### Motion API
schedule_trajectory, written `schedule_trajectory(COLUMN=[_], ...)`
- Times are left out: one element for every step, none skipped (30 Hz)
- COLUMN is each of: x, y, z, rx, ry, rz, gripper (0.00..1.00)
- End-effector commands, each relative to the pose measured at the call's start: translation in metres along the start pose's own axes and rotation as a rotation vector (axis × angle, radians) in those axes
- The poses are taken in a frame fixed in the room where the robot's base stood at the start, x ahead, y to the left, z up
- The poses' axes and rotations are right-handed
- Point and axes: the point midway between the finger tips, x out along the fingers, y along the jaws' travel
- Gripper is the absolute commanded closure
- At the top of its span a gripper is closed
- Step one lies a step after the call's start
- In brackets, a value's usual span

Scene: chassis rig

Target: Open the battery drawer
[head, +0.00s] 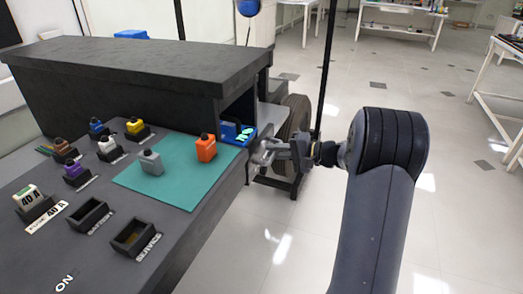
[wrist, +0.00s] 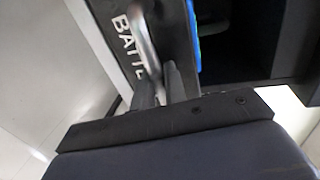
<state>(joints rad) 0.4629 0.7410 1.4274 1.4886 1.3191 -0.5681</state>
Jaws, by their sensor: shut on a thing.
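The battery drawer's dark front panel (wrist: 118,38), with white lettering starting "BATTE", fills the upper left of the wrist view. A metal bar handle (wrist: 144,42) stands on it. My gripper (wrist: 162,82) is shut on the handle; it also shows in the head view (head: 266,152), at the right end of the black housing. A blue tray (head: 232,139) with small green pieces shows in the housing's opening, close to my gripper. How far the drawer is out is hard to tell. My gripper hides part of the panel in the head view.
The black housing (head: 130,62) stands along the back of the dark bench. A teal mat (head: 165,190) carries a grey block (head: 151,161) and an orange block (head: 206,148). A wheel (head: 294,117) stands behind my gripper. Open floor lies to the right.

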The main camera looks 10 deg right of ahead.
Motion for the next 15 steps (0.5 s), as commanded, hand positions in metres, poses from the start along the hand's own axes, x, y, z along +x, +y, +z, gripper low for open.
schedule_trajectory(x=[-0.015, -0.023, -0.034, -0.042, -0.05, -0.061, -0.069, -0.076, -0.087, -0.094, -0.101, -0.11, -0.116, -0.122, -0.13], y=[0.006, 0.008, 0.01, 0.011, 0.013, 0.015, 0.016, 0.018, 0.019, 0.021, 0.022, 0.024, 0.025, 0.027, 0.028], z=[-0.001, -0.001, -0.001, -0.001, -0.001, -0.001, -0.001, -0.001, -0.001, -0.001, -0.001, -0.001, -0.001, 0.0, 0.0], rx=[0.001, 0.002, 0.002, 0.002, 0.002, 0.002, 0.002, 0.002, 0.002, 0.002, 0.003, 0.003, 0.003, 0.004, 0.004], ry=[0.005, 0.006, 0.005, 0.006, 0.005, 0.006, 0.005, 0.006, 0.005, 0.005, 0.005, 0.005, 0.004, 0.003, 0.004], rz=[0.001, 0.001, 0.001, 0.002, 0.001, 0.001, 0.001, 0.002, 0.001, 0.002, 0.001, 0.001, 0.001, 0.001, 0.001], gripper=[1.0, 1.0, 1.0, 1.0, 1.0, 1.0, 1.0, 1.0, 1.0, 1.0, 1.0, 1.0, 1.0, 1.0, 1.0])
